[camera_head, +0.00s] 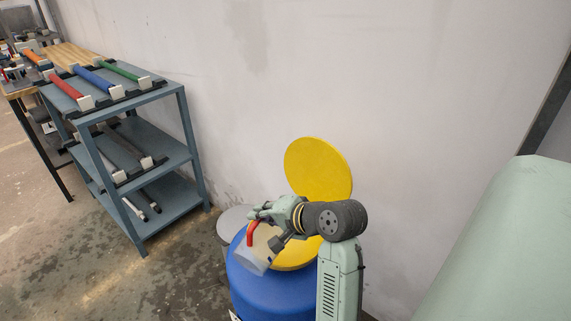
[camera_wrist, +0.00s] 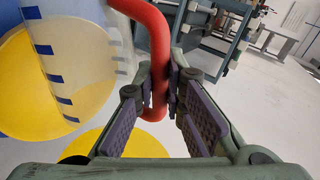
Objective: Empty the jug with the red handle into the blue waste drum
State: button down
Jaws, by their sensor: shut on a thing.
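The translucent jug (camera_head: 258,262) hangs tilted over the top of the blue waste drum (camera_head: 262,291). Its red handle (camera_head: 250,233) is in my gripper (camera_head: 262,215). In the wrist view the gripper (camera_wrist: 168,85) is shut around the red handle (camera_wrist: 157,45), with the jug wall and its blue marks (camera_wrist: 57,78) at left. The drum's round yellow lid (camera_head: 318,166) stands raised behind it, and a yellow surface (camera_head: 298,262) shows at the drum's top. I cannot tell whether anything is in the jug or flowing out.
A grey bin (camera_head: 232,222) stands behind the drum at left. A blue-grey shelf rack (camera_head: 190,140) with red, blue and green-handled tools stands further left, beside a wooden-topped table (camera_head: 70,55). The wall is close behind the drum. Floor between rack and drum is clear.

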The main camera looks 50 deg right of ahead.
aim_at(248, 235)
jog(key=shift+n+t+h, duration=0.4)
jog(key=shift+n+h, duration=0.4)
jog(key=shift+n, duration=0.1)
jog(key=a+b, duration=0.3)
jog(key=s+a+f+b, duration=0.1)
jog(key=a+b, duration=0.1)
jog(key=shift+a+r+b, duration=0.15)
jog(key=shift+b, duration=0.15)
jog(key=shift+r, duration=0.2)
jog(key=shift+s+a+f+n+h+b, duration=0.25)
jog(key=shift+a+f+n+h+b, duration=0.35)
jog(key=shift+b, duration=1.9)
jog(key=shift+a+f+t+b, duration=0.1)
jog(key=shift+a+t+b, duration=0.15)
jog(key=shift+b, duration=0.85)
jog(key=b, duration=0.3)
jog(key=shift+a+f+n+h, duration=0.1)
jog(key=shift+f+n+h, duration=0.05)
jog(key=shift+n+h, duration=0.2)
jog(key=b, duration=0.3)
jog(key=shift+a+t+b, duration=0.2)
jog(key=shift+t+b, duration=0.05)
jog(key=shift+b, duration=0.15)
